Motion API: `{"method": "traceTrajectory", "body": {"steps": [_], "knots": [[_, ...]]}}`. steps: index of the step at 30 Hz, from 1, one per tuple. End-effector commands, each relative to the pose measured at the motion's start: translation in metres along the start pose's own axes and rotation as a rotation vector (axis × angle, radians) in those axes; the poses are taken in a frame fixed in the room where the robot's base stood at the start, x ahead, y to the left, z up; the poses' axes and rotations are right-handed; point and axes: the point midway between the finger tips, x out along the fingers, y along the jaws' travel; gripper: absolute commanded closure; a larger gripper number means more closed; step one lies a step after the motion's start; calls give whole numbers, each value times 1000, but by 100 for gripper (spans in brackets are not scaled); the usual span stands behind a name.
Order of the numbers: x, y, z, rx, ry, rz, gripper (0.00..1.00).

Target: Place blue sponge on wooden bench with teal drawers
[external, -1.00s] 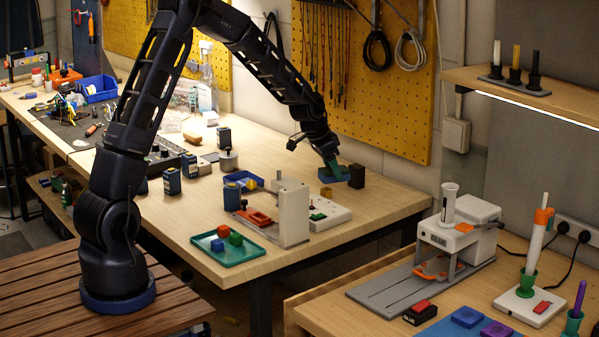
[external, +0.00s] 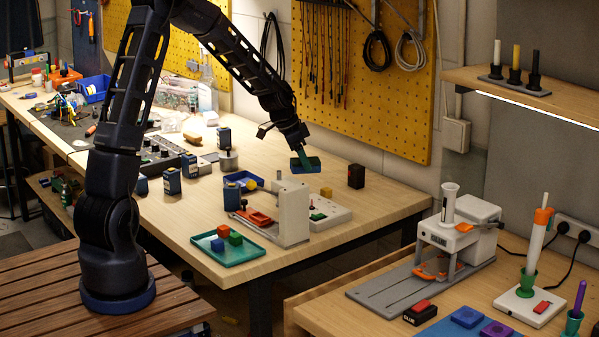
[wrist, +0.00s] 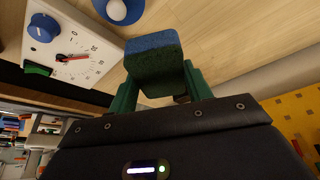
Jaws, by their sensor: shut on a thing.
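The blue sponge (external: 312,165), blue with a dark green side, is held in the air above the far part of the wooden bench (external: 375,205). My gripper (external: 304,160) is shut on it. In the wrist view the sponge (wrist: 152,62) sits between the green fingers of my gripper (wrist: 160,75), with pale wood beyond it. I cannot make out teal drawers on any bench in these views.
A white dial box (external: 330,213) and a grey-white stand (external: 291,213) are nearer. A green tray (external: 228,256) holds blocks. A second bench (external: 325,312) is at lower right.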

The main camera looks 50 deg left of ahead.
Motion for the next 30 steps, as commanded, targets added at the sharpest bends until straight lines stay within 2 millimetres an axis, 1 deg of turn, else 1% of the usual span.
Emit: {"method": "traceTrajectory", "body": {"steps": [1, 6, 11, 16, 23, 30], "knots": [[-8, -6, 10, 15, 0, 8, 71], [-36, -19, 40, 113, 1, 47, 71], [-67, -29, 74, 223, 0, 93, 71], [-103, -36, 114, 358, 1, 149, 71], [-154, -35, 169, 556, 0, 231, 71], [-202, -23, 222, 757, 0, 316, 71]]}}
